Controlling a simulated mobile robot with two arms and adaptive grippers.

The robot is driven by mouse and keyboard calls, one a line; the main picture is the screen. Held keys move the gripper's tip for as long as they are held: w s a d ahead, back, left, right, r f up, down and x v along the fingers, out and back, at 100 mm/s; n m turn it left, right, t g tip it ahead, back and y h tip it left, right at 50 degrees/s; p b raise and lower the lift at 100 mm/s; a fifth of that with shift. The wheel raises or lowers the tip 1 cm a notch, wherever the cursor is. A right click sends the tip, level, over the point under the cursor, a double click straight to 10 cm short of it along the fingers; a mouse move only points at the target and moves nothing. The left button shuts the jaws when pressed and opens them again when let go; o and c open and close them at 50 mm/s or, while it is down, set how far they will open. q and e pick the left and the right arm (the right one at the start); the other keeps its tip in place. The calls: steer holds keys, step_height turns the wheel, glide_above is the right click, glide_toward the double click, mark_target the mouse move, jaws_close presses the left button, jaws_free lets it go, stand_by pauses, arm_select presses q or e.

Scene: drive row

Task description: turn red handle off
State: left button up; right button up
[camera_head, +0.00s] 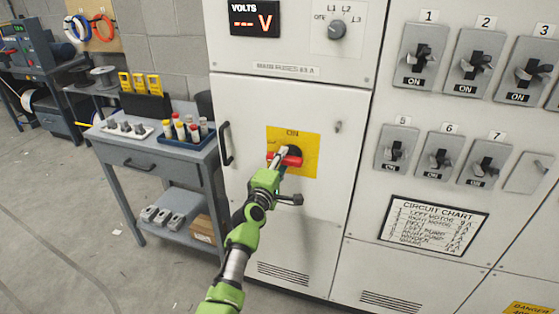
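The red handle (292,161) lies about level on a black hub (294,151). Behind it is a yellow plate (308,138) on the grey cabinet door, with "ON" printed above the hub. My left gripper (278,156) is at the left part of the handle, overlapping it in the picture. The fingertips are small and partly hidden, so I cannot tell whether they are closed on the handle. My green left arm reaches up from the bottom of the picture. My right gripper is not in view.
A cabinet door pull (226,143) is left of the plate. Switches, one labelled 5 (397,149), and a circuit chart (433,226) are to the right. A grey workbench (155,152) with bottles stands close on the left. Open floor shows at lower left.

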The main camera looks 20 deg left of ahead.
arm_select(q)
steer(key=shift+w+r, duration=0.1)
steer(key=shift+r, duration=0.05)
steer(key=shift+a, duration=0.25)
